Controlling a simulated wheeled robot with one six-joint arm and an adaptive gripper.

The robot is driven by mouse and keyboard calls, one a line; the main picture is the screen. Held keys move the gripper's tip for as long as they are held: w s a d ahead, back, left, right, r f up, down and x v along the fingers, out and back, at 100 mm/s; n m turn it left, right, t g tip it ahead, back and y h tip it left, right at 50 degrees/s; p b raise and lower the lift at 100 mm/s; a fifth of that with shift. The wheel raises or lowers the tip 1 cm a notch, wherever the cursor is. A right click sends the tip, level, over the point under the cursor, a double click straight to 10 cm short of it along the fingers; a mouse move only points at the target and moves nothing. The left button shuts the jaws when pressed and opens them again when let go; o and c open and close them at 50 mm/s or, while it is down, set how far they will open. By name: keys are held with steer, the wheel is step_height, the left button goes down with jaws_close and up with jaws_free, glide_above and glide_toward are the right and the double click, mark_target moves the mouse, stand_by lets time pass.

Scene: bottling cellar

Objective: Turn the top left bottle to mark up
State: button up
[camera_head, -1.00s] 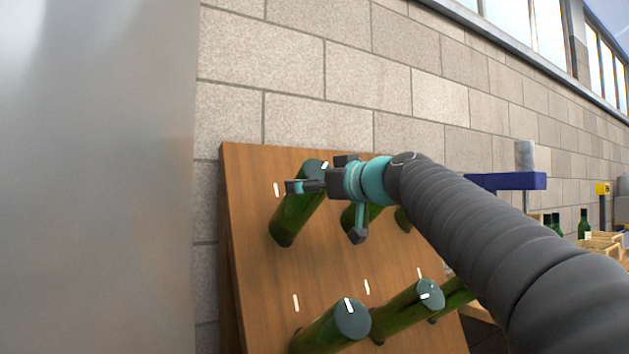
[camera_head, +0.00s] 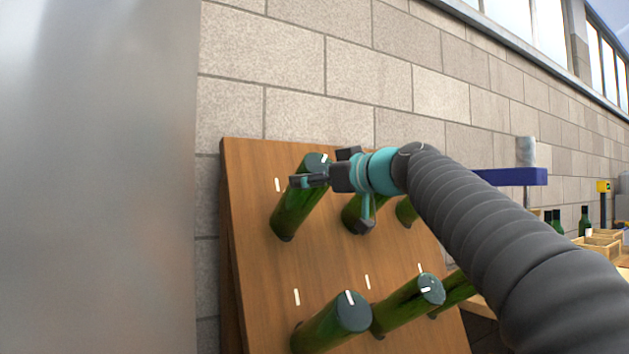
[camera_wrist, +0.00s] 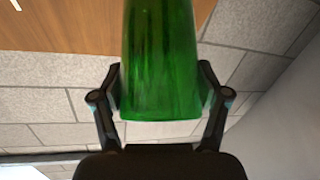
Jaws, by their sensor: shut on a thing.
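The top left bottle (camera_head: 296,208) is green and sticks out at a slant from the wooden rack board (camera_head: 250,250). A white mark shows on the edge of its base, at the upper right. A white line on the board (camera_head: 278,185) lies to the left of it. My gripper (camera_head: 308,181) is at the bottle's outer end, shut on it. In the wrist view, the green bottle (camera_wrist: 160,65) stands between the two fingers (camera_wrist: 160,92), which touch or nearly touch its sides. The inner contact is partly hidden.
Other green bottles stick out of the board: two to the right in the top row (camera_head: 360,212), partly behind my gripper, and a bottom row (camera_head: 340,322). A block wall (camera_head: 310,75) stands behind. A blue beam (camera_head: 510,177) and wooden crates (camera_head: 597,246) lie to the right.

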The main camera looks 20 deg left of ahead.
steer(key=shift+w+f+n+g, duration=0.15)
steer(key=shift+n+g, duration=0.45)
steer(key=shift+n, duration=0.5)
steer(key=n+g, duration=0.1)
steer(key=n+g+p, duration=0.1)
steer(key=n, duration=0.1)
steer(key=shift+r, duration=0.25)
steer(key=n+g+p, duration=0.2)
steer(key=shift+n, duration=0.3)
steer(key=shift+f+n+g+p, duration=0.1)
steer(key=shift+n+g+p, duration=0.4)
steer(key=shift+n, duration=0.5)
steer(key=o, duration=1.2)
steer(key=shift+c, duration=0.2)
steer(key=shift+d, duration=0.1)
